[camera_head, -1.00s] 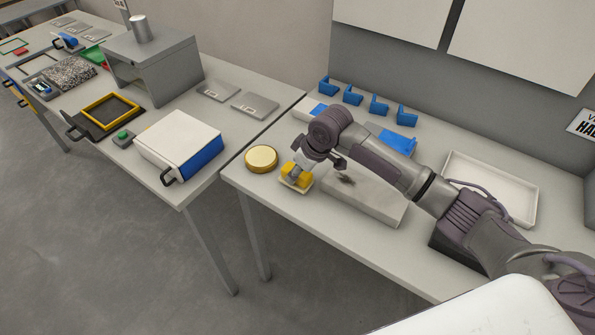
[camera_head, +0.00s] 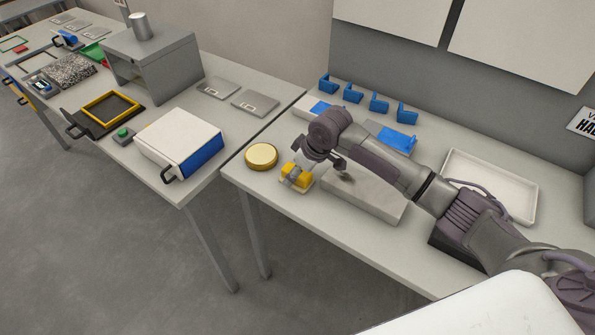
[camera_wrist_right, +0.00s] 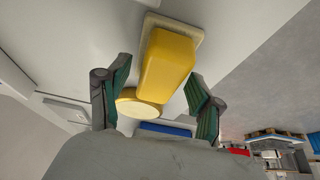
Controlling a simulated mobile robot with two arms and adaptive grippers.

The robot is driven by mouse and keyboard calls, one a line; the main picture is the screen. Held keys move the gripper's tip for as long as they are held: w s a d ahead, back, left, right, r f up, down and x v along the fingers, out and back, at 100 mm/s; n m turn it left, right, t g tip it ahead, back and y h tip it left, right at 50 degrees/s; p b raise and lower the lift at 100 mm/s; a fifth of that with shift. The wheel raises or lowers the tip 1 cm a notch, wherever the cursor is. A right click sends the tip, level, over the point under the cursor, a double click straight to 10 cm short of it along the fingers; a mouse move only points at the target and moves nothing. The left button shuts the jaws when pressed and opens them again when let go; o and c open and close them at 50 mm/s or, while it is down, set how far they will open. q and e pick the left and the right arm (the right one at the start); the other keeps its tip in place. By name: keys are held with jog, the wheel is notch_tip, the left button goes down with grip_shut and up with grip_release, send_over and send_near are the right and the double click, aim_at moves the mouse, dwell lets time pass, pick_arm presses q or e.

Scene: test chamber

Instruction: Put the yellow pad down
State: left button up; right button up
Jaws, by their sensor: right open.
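The yellow pad (camera_head: 297,174), a yellow block on a thin cream base, rests on the near table, close to its front left edge. It also shows in the right wrist view (camera_wrist_right: 167,62). My right gripper (camera_head: 303,168) is at the pad, reaching over it from the right. In the right wrist view the two green-lined fingers of this gripper (camera_wrist_right: 159,70) stand apart, one on each side of the yellow block, with visible gaps. The gripper is open. My left gripper is not in view.
A round yellow-topped disc (camera_head: 261,157) lies just left of the pad. A grey slab (camera_head: 365,195) lies to the right, under my arm. A white tray (camera_head: 490,207) and several blue brackets (camera_head: 379,105) stand farther back. A white box (camera_head: 178,140) is on the left table.

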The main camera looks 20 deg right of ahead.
jog(key=v, duration=1.2)
jog(key=shift+b, duration=0.35)
